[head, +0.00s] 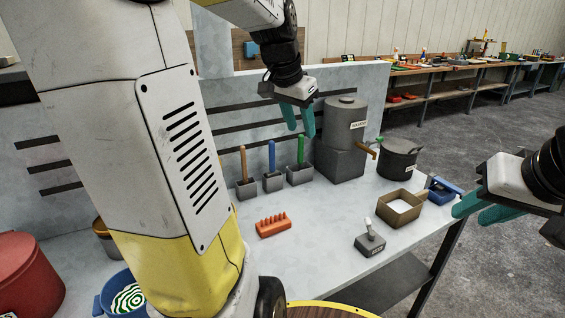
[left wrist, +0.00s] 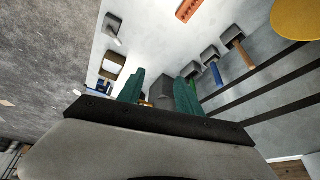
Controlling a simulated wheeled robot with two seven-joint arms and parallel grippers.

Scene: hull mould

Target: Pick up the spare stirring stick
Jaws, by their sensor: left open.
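Three upright sticks stand in small grey holders at the back of the bench in the head view: a wooden one (head: 243,162), a blue one (head: 271,156) and a green one (head: 301,150). I cannot tell which is the spare stirring stick. My right gripper (head: 482,210) is open and empty off the bench's right edge.
A grey drum with a tap (head: 345,125) and a dark pot (head: 398,160) stand right of the sticks.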

